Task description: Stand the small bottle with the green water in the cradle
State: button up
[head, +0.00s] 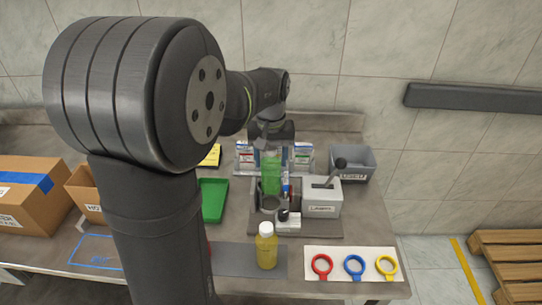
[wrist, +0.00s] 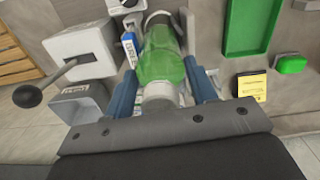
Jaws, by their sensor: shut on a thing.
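The small bottle with green water (head: 271,175) is upright in the head view, over the dark station at the middle of the table. My gripper (wrist: 163,88) is shut on this bottle; in the wrist view the green bottle (wrist: 164,58) lies between the two blue fingers. A round grey holder (head: 269,204), which looks like the cradle, is right at the bottle's lower end. I cannot tell whether the bottle's base touches it or hangs just above it. My arm hides part of the table's left side.
A grey lever box (head: 321,198) stands close right of the bottle, with a grey bin (head: 355,163) behind it. A yellow bottle (head: 266,246) stands in front. Colored rings lie on a white mat (head: 338,272). A green tray (head: 213,201) and cardboard boxes (head: 38,193) are left.

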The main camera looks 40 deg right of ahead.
jog(key=shift+f, duration=2.25)
jog(key=o, duration=1.6)
jog(key=shift+c, duration=0.2)
jog(key=c, duration=0.4)
jog(key=shift+o, duration=0.2)
jog(key=shift+r, duration=0.1)
jog(key=shift+r, duration=5.45)
